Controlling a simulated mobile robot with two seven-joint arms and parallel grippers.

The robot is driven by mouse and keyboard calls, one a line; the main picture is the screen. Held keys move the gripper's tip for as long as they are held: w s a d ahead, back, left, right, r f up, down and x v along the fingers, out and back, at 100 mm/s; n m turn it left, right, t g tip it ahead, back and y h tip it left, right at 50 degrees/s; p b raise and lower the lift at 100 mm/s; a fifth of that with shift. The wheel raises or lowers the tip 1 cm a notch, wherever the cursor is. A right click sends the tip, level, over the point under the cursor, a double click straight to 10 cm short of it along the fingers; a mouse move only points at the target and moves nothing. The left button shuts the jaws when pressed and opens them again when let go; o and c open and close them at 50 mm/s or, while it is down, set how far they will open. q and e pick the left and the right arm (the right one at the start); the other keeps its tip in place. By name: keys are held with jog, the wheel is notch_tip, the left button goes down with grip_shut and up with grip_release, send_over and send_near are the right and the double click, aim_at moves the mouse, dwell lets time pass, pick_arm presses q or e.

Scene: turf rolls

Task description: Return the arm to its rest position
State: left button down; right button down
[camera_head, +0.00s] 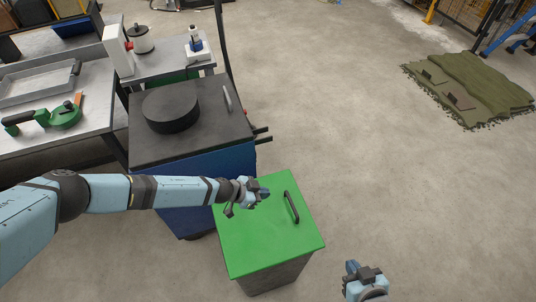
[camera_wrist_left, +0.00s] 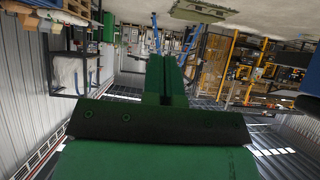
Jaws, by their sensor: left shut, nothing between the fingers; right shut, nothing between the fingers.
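My left arm (camera_head: 150,191) reaches in from the left edge, stretched out almost level. My left gripper (camera_head: 262,194) is shut and empty, above the left part of a green-topped box (camera_head: 255,235) with a dark handle (camera_head: 291,207). In the left wrist view the two fingers (camera_wrist_left: 166,75) stand pressed together with nothing between them. My right gripper (camera_head: 352,268) shows at the bottom edge, to the right of the green-topped box, over bare floor. It is shut and empty. Most of my right arm is out of the picture.
A dark-topped blue cabinet (camera_head: 190,135) with a round black disc (camera_head: 171,108) stands beside the green-topped box. A workbench (camera_head: 95,95) with a green tool (camera_head: 65,114) is at the left. Green turf (camera_head: 490,85) lies at the far right. The middle floor is clear.

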pick_arm(q)
jog(key=s+d+r+n+t, duration=0.2)
jog(key=s+d+r, duration=0.1)
jog(key=s+d, duration=0.5)
jog(key=s+d+r+n+t+y, duration=0.1)
jog(key=s+d+r+n, duration=0.1)
jog(key=r, duration=0.2)
jog(key=s+d+r+n+t, duration=0.1)
jog(key=s+d+r+n, duration=0.1)
jog(key=d+r, duration=0.15)
jog(key=s+a+r+n+g+y, duration=0.15)
jog(key=s+a+r+y, duration=0.35)
jog(key=a, duration=0.6)
jog(key=s+a+r+n+g+y, duration=0.1)
jog(key=s+a+r+n, duration=0.1)
jog(key=s+a, duration=0.75)
jog(key=s+a+r+n+g+y, duration=0.2)
jog(key=s+a+r+y, duration=0.15)
jog(key=a, duration=0.95)
jog(key=w+d+f+t+h, duration=0.1)
jog(key=w+d+f+t, duration=0.1)
jog(key=f, duration=0.4)
jog(key=w+d+f+m+t+h, duration=0.1)
jog(key=w+d+f+t+h, duration=0.1)
jog(key=f+t, duration=0.3)
jog(key=shift+w+d+f, duration=0.6)
jog(key=shift+d+f, duration=0.25)
jog(key=shift+f, duration=0.05)
